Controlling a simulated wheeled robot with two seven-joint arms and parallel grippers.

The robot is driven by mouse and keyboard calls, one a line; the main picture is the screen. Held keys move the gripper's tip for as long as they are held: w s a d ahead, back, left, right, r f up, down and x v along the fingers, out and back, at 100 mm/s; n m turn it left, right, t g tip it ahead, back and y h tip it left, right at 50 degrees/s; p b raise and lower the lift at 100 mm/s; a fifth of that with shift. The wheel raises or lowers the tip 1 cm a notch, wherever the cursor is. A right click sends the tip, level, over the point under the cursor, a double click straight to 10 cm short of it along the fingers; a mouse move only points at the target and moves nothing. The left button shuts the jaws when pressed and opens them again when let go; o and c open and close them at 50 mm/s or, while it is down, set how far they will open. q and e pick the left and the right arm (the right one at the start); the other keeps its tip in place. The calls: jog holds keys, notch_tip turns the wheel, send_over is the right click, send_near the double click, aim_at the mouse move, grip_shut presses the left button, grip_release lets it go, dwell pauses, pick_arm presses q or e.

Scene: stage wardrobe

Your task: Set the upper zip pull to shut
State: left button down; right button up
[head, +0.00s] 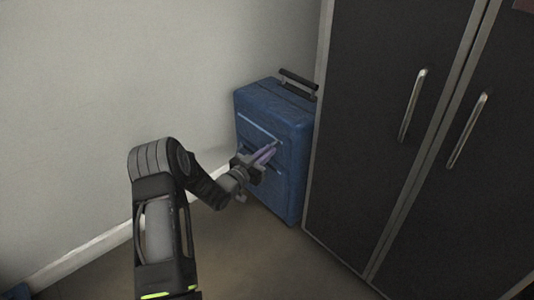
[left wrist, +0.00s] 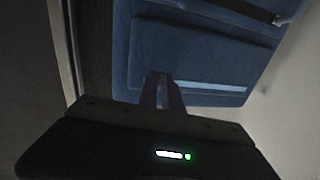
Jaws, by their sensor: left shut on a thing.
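A blue suitcase (head: 295,135) stands upright against the wall, and its front fills much of the left wrist view (left wrist: 195,50). A pale upper zip strip (head: 257,125) crosses the front and also shows in the left wrist view (left wrist: 215,86). My left gripper (head: 270,151) is at the right end of that strip, shut on the upper zip pull. Its purple-grey fingers (left wrist: 163,88) hide the pull itself. A lower dark zip line (left wrist: 235,10) has a small silver pull (left wrist: 282,20) at one end. My right gripper is out of view.
A dark wardrobe (head: 380,90) with two metal handles (head: 413,105) stands close to the suitcase's right side. A pale wall (head: 150,70) is behind and to the left. The suitcase has a black top handle (head: 298,82). The floor (head: 250,250) in front is clear.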

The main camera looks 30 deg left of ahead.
pick_arm(q)
jog(key=shift+d+f, duration=0.1)
jog(key=shift+d, duration=0.1)
jog(key=c, duration=1.5)
grip_release()
jog(key=shift+s+a, duration=0.1)
jog(key=shift+s, duration=0.05)
jog(key=s+p, duration=0.2)
jog(key=s, duration=0.5)
jog(key=shift+s+a, duration=0.3)
jog(key=shift+a, duration=0.05)
